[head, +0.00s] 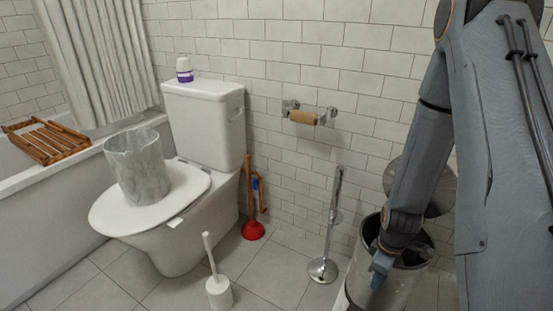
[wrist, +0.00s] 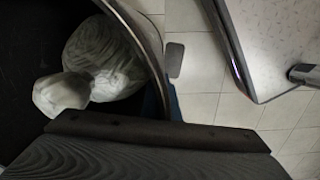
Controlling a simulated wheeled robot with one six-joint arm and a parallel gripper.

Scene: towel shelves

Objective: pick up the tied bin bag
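The tied bin bag (wrist: 105,60) is whitish and see-through, with a bunched knot end (wrist: 62,93) toward the lower left. It lies inside the dark interior of a round bin, seen in the wrist view. The bin (head: 385,290) stands open at the lower right of the head view, and the bag cannot be made out there. My gripper (head: 381,266) points down at the bin's mouth. In the wrist view a dark part of my gripper fills the bottom edge, below the knot. The fingertips are not clear, so I cannot tell their opening.
The bin's round lid (head: 441,187) stands raised behind my arm. A chrome stand (head: 330,230) is left of the bin. A plunger (head: 253,230), toilet brush (head: 219,291) and toilet (head: 180,245) are further left. Some tiled floor (head: 275,275) is clear.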

